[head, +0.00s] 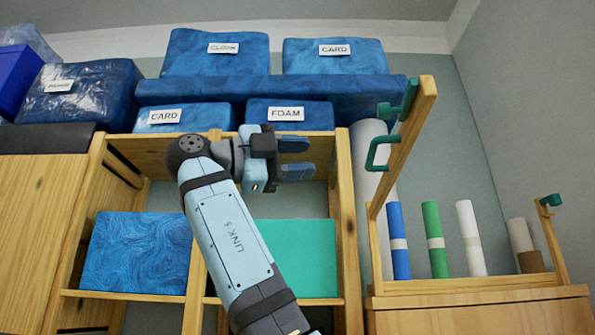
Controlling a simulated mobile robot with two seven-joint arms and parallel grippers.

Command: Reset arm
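My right arm rises from the bottom of the head view in front of the wooden shelf unit (345,240). My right gripper (300,158) is near the top board of the shelf, just below the box labelled FOAM (289,116). Its fingers point to the right, with a gap between them, and nothing shows between them. My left gripper is not in view.
Blue boxes labelled CARD (335,55) and others are stacked on top. Blue (138,253) and teal (296,257) panels sit in the compartments. At right, a wooden frame with green hooks (395,110) stands by upright rolls (435,240) above a cabinet (480,315).

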